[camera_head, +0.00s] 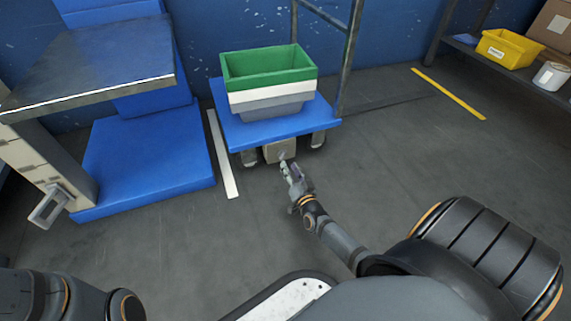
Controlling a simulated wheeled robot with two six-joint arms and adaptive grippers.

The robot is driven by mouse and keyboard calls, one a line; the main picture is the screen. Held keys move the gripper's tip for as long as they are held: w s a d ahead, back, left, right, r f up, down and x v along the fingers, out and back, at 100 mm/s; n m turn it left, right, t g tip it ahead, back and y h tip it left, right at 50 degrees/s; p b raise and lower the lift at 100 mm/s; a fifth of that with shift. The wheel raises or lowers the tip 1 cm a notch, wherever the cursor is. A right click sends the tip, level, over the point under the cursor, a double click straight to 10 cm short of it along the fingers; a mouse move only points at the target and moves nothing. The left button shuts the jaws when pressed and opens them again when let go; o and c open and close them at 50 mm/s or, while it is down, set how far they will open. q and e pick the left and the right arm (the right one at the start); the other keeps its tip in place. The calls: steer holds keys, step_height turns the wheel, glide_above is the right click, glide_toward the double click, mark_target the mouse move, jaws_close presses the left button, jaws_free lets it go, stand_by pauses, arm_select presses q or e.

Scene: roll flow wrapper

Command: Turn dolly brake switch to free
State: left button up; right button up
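A blue dolly (233,127) with dark wheels and an upright frame stands by the back wall. A beige box-like part (279,151), which seems to carry the brake switch, hangs under its front edge. The switch itself is too small to make out, and my gripper partly covers it. My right gripper (287,168) reaches up to the front of this box, at or very near it. I cannot tell whether it touches or how far its fingers are apart. My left arm shows only at the lower left corner, and its gripper is out of view.
Green, white and grey crates (268,68) are stacked on the dolly. A blue platform (150,160) with a grey table (95,65) stands to the left. A shelf with a yellow bin (507,49) is at the upper right. The floor in front is clear.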

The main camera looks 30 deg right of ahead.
mark_target(284, 157)
steer(key=b+x, duration=0.1)
steer(key=x, duration=0.1)
steer(key=b+x, duration=0.1)
steer(key=x, duration=0.1)
steer(key=shift+w+f, duration=0.2)
steer(key=shift+w, duration=0.05)
steer(key=shift+w+d+r, duration=0.15)
steer(key=shift+w, duration=0.2)
jaws_close()
